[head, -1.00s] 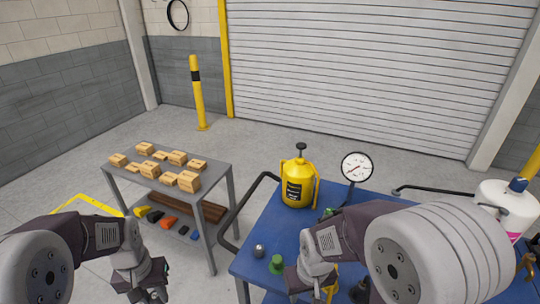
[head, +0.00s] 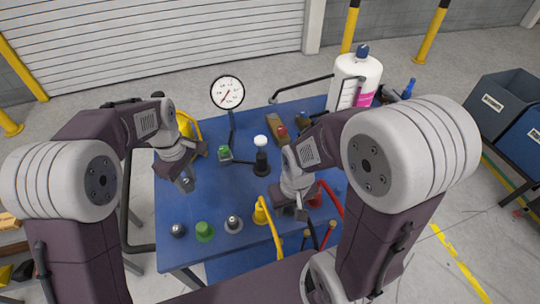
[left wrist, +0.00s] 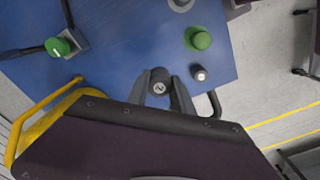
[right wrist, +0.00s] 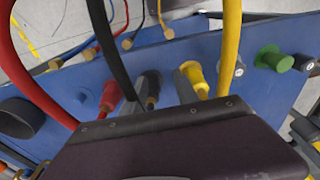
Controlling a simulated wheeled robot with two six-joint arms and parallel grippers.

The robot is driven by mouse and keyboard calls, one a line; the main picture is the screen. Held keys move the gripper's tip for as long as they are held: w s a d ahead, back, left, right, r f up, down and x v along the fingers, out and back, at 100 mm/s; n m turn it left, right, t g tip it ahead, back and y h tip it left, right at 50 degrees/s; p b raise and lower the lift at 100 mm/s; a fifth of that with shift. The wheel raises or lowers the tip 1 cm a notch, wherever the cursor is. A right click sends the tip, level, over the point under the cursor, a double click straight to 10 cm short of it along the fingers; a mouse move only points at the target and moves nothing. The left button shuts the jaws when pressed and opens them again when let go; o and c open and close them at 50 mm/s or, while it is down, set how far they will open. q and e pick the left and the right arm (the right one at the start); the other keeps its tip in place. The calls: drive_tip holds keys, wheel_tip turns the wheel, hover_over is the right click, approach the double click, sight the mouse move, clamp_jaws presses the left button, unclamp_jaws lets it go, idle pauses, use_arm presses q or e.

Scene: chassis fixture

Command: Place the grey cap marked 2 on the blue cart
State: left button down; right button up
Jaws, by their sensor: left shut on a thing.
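My left gripper (head: 184,178) is shut on a small grey cap (head: 187,185) above the left part of the blue cart (head: 200,262). In the left wrist view the cap (left wrist: 159,88) sits between the fingertips with a faint mark on top, seemingly a 2. The cart's blue top (left wrist: 120,50) shows below it. My right gripper (head: 298,210) is above the cart's front right part. In the right wrist view its fingers (right wrist: 158,98) look apart, with a black cable plug (right wrist: 150,82) showing between them. I cannot tell whether they touch it.
Two grey caps (head: 178,230) (head: 234,224) and a green cap (head: 205,231) stand along the cart's front edge. A yellow plug (head: 260,213), a gauge (head: 228,92), a black post with a white knob (head: 261,155) and a white bottle (head: 357,82) also stand there.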

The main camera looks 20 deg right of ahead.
use_arm(q)
drive_tip(key=d+n, duration=0.1)
drive_tip(key=d, duration=0.1)
drive_tip(key=w+d+n, duration=0.1)
drive_tip(key=d+n, duration=0.1)
drive_tip(key=shift+d, duration=0.35)
hover_over(177, 205)
wheel_tip(177, 205, down, 7)
drive_tip(key=shift+w+f, duration=0.1)
drive_tip(key=shift+w, duration=0.05)
drive_tip(key=shift+f, duration=1.95)
drive_tip(key=shift+f, duration=0.1)
drive_tip(key=c, duration=1.1)
unclamp_jaws()
